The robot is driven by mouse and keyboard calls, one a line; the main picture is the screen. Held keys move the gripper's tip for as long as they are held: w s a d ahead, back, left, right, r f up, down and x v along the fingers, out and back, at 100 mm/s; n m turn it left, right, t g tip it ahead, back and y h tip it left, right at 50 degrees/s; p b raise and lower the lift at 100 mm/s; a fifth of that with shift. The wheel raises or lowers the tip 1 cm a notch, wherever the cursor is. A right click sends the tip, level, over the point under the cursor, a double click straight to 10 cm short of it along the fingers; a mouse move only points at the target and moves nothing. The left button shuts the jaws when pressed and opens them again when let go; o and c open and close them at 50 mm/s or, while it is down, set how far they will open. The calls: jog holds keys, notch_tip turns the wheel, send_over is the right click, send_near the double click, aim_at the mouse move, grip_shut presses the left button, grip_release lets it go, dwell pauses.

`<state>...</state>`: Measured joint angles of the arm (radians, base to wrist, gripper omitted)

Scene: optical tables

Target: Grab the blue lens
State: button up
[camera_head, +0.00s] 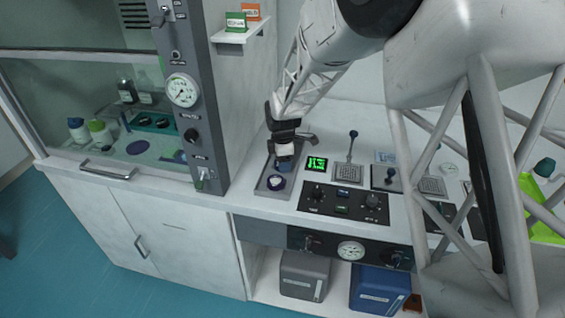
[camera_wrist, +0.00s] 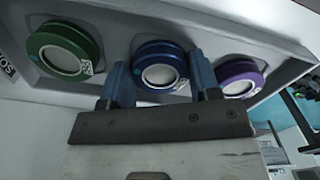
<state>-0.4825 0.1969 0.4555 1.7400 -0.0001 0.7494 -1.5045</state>
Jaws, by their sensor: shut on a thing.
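The blue lens (camera_wrist: 160,70), a round piece with a blue rim and pale centre, is between the two fingers of my gripper (camera_wrist: 159,76) in the wrist view. My gripper is shut on it, one finger at each side of the rim. It is at the grey tray (camera_wrist: 205,20), between a green lens (camera_wrist: 62,50) on the left and a purple lens (camera_wrist: 238,78) on the right. I cannot tell if it is clear of the tray floor. In the head view my gripper (camera_head: 285,150) is over the tray (camera_head: 268,189) and mostly hides the lenses; the purple one (camera_head: 277,183) shows in front.
A lit green display (camera_head: 316,163) and a black control panel (camera_head: 345,206) lie right of the tray. The fume cupboard's grey column (camera_head: 193,120) stands to the left. An upright lever (camera_head: 351,145) is behind on the bench.

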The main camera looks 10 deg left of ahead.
jog(key=shift+r, duration=0.75)
notch_tip(320, 180, up, 2)
jog(key=shift+r, duration=0.1)
jog(key=s+d, duration=0.2)
jog(key=s, duration=0.2)
jog(key=s+d+r, duration=0.1)
jog(key=s+d, duration=0.2)
jog(key=s, duration=0.2)
jog(key=s+d, duration=0.2)
jog(key=s, duration=0.3)
jog(key=shift+s+d+r, duration=0.15)
jog(key=shift+d, duration=0.1)
